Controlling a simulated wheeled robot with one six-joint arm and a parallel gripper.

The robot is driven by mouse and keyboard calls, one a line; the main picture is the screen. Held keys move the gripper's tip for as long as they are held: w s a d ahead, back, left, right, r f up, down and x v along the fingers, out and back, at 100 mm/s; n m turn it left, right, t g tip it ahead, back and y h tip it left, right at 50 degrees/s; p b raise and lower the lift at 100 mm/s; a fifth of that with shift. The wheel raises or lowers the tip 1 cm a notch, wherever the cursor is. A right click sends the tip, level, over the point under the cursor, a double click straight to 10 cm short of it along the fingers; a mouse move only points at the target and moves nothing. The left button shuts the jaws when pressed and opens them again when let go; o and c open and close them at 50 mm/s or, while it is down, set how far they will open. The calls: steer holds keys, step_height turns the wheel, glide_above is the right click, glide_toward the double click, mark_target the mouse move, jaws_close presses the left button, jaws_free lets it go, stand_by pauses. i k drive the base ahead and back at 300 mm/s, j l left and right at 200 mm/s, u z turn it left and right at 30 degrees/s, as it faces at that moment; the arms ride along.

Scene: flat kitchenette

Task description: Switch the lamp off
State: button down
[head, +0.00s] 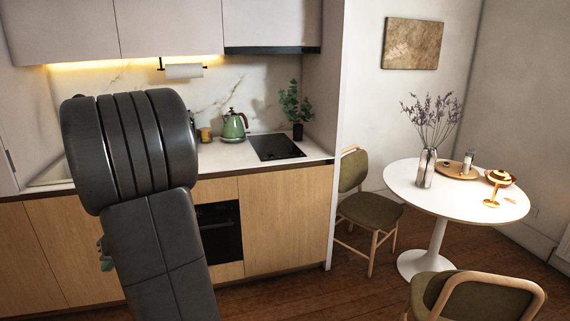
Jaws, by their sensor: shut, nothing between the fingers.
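A small gold lamp (498,179) stands on the right part of the round white table (408,186). It has a wide rounded shade, and a warm glow shows on it and on the tabletop near its foot. I cannot make out a switch on it. My dark grey arm fills the left foreground, well to the left of the lamp and apart from it. My gripper is not visible in this view.
A wooden tray (468,176) and a vase of lavender (426,167) stand left of the lamp. Green chairs (370,212) stand left of and in front of the table (480,299). Kitchen counters (286,215) line the back left.

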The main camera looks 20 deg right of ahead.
mark_target(495, 176)
steer(key=k+l+z, duration=0.3)
steer(key=l, duration=2.2)
steer(key=l+z, duration=0.3)
steer(key=l, duration=2.15)
steer(key=i+l+z, duration=0.1)
steer(key=i+l, duration=0.15)
steer(key=l, duration=0.25)
steer(key=i+l+z, duration=0.1)
steer(key=l, duration=0.35)
steer(key=i+l+z, duration=0.1)
steer(key=i+l, duration=0.55)
steer(key=l, duration=0.2)
steer(key=i+j+z, duration=0.35)
steer(key=i+j, duration=0.9)
